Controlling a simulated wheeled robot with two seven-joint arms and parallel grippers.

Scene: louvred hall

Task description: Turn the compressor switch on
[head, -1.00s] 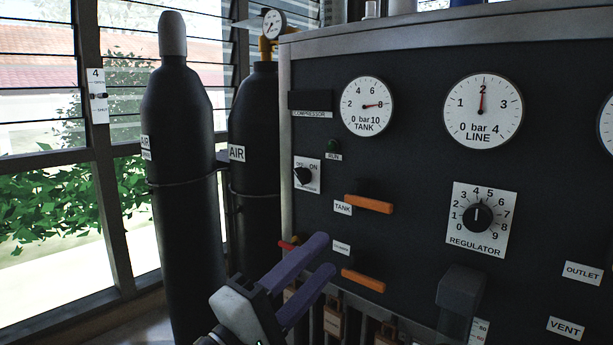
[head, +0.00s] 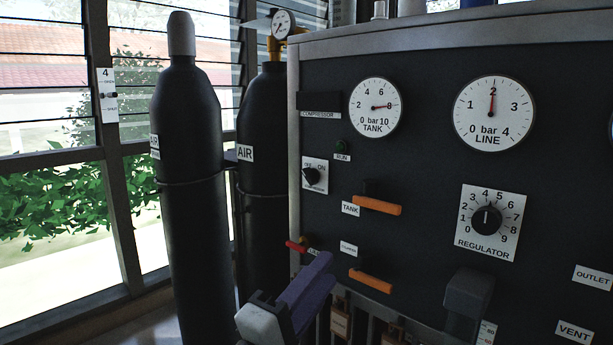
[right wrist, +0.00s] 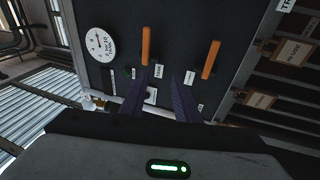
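The compressor switch (head: 312,176) is a black knob on a white OFF/ON plate at the panel's left side. Its pointer appears to lean up-left, toward OFF. The COMPRESSOR label (head: 318,114) is above it, and the green RUN lamp (head: 341,146) is dark. My right gripper (head: 318,268) is low in front of the panel, below the switch and apart from it. In the right wrist view its two purple fingers (right wrist: 160,88) stand apart with nothing held. A small white plate between them seems to be the switch plate. My left gripper is not in view.
Orange TANK handle (head: 377,205) and a second orange handle (head: 371,280) stick out right of the gripper. A red lever (head: 296,246) is below the switch. Black air cylinders (head: 188,130) stand left of the panel. A regulator knob (head: 486,220) is farther right.

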